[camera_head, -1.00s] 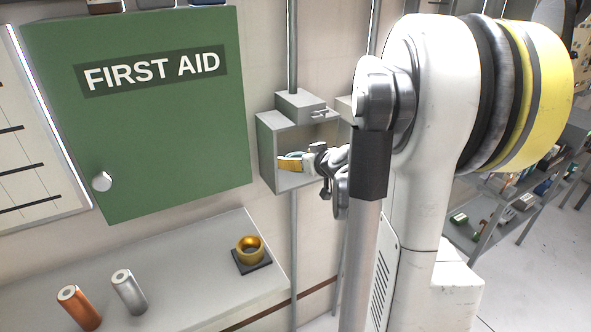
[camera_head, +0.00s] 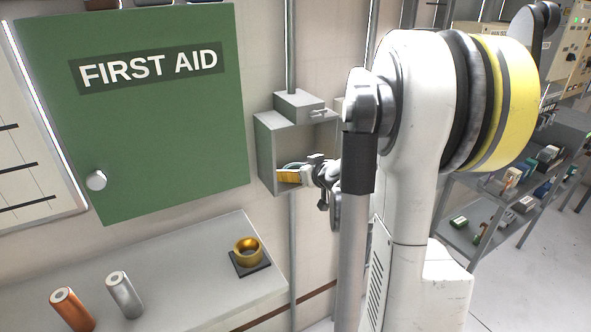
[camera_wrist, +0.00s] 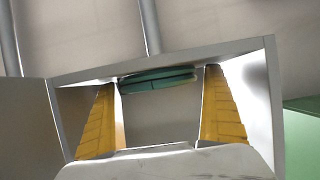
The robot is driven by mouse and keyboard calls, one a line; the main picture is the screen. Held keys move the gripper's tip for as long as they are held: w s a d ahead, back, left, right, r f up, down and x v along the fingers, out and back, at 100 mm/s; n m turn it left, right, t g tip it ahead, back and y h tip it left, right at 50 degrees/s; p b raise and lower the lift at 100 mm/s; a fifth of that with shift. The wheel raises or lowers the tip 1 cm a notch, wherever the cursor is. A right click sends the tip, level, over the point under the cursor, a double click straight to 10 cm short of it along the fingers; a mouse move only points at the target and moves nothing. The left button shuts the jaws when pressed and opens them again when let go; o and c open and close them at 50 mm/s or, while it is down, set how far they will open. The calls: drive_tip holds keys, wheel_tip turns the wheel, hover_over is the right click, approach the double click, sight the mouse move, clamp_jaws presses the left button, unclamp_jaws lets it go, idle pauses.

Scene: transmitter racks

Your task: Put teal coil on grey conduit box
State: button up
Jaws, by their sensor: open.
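The grey conduit box (camera_head: 266,153) is an open-fronted box on a vertical pipe on the wall, right of the green cabinet. My gripper (camera_head: 286,173) reaches into its front opening. In the wrist view my gripper (camera_wrist: 162,110) is open, with its two yellow fingers apart inside the box's walls. The teal coil (camera_wrist: 158,80) shows between the fingers near the box's rim, with a gap on each side. In the head view the coil (camera_head: 292,165) is a small pale teal patch, mostly hidden by the finger.
A smaller grey switch box (camera_head: 298,104) sits directly above the opening. A green first aid cabinet (camera_head: 150,130) hangs at left. The bench (camera_head: 190,275) below holds a brass ring (camera_head: 248,251), a silver cylinder (camera_head: 124,294) and a copper cylinder (camera_head: 72,309). Shelves stand at right.

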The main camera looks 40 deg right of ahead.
drive_tip(key=shift+s+r, duration=0.15)
drive_tip(key=shift+r, duration=0.1)
drive_tip(key=p+v, duration=0.3)
drive_tip(key=v, duration=0.9)
drive_tip(key=w+a+n+g+y, duration=0.1)
drive_tip(key=w+a+g+y, duration=0.15)
drive_tip(key=a, duration=1.05)
drive_tip(key=s+a+n+g, duration=0.1)
drive_tip(key=s+a, duration=0.5)
drive_tip(key=a, duration=0.3)
drive_tip(key=s+a+f+g, duration=0.1)
drive_tip(key=s+a+g, duration=0.1)
drive_tip(key=s+a, duration=0.3)
drive_tip(key=a, duration=0.4)
drive_tip(key=shift+s+a+f+n+y, duration=0.2)
drive_tip(key=shift+s+a+n+y, duration=0.15)
drive_tip(key=shift+s+n, duration=0.05)
